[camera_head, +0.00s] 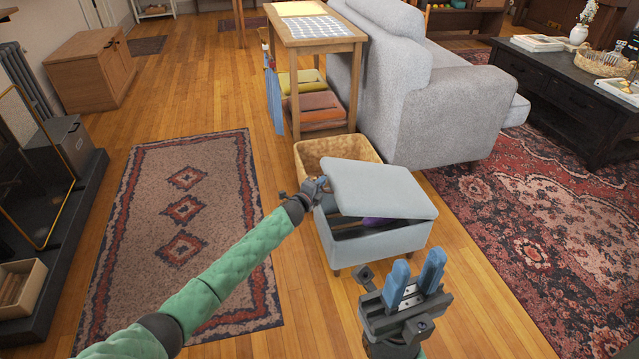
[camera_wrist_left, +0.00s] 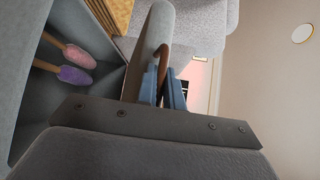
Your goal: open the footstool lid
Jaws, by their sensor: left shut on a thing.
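The light grey footstool (camera_head: 385,246) stands on the wood floor in front of the sofa. Its padded lid (camera_head: 380,188) is raised partway and tilted, with a dark gap at the front. My left gripper (camera_head: 321,184) is at the lid's left edge. In the left wrist view my left gripper (camera_wrist_left: 168,88) is shut on a brown strap (camera_wrist_left: 162,52) beside the lid (camera_wrist_left: 150,50). A purple thing (camera_head: 378,222) shows in the gap. My right gripper (camera_head: 415,273) is open and empty, in front of the footstool.
A woven basket (camera_head: 307,153) stands close behind the footstool. Behind are a wooden side table (camera_head: 297,88) and a grey sofa (camera_head: 430,115). Pink (camera_wrist_left: 79,57) and purple (camera_wrist_left: 75,76) items with wooden handles lie inside the footstool. Rugs lie left and right.

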